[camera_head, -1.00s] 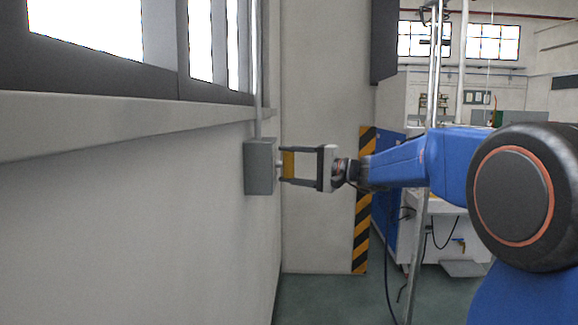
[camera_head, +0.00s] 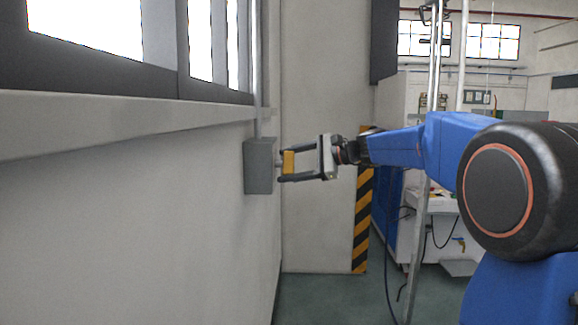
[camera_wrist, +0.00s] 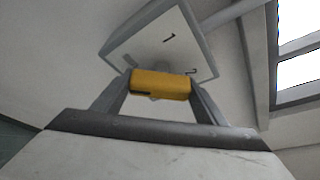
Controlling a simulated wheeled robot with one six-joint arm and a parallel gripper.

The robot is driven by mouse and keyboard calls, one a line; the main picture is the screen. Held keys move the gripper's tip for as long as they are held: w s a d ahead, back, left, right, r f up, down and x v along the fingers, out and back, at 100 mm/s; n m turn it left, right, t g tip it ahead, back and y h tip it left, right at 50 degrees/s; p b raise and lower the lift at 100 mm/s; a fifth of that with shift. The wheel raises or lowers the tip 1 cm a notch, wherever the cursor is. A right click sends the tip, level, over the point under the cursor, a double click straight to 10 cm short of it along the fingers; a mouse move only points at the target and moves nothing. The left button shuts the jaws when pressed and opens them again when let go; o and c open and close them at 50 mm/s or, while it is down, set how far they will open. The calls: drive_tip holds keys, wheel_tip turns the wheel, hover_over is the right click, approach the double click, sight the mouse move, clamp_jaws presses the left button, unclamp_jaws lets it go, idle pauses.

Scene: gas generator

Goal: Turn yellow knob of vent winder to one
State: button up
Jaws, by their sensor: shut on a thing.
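The yellow knob (camera_head: 288,162) sticks out from the right face of the grey vent winder box (camera_head: 259,167) on the wall. My gripper (camera_head: 286,164) is shut on the knob, with one finger on each side of it. In the wrist view the knob (camera_wrist: 160,85) lies between the two fingertips, with a dark mark at its lower left end. The knob's shaft is mostly hidden.
A window ledge (camera_head: 120,130) runs along the wall at the left above the box. A pipe (camera_head: 259,80) rises from the box. A black-and-yellow striped post edge (camera_head: 361,225) and a metal pole (camera_head: 420,235) stand behind my arm. The floor below is clear.

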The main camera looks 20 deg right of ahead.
drive_tip(key=shift+f, duration=0.1)
idle(0.3)
drive_tip(key=o, duration=1.1)
drive_tip(key=shift+c, duration=0.2)
drive_tip(key=v, duration=1.7)
drive_tip(key=shift+d, duration=0.25)
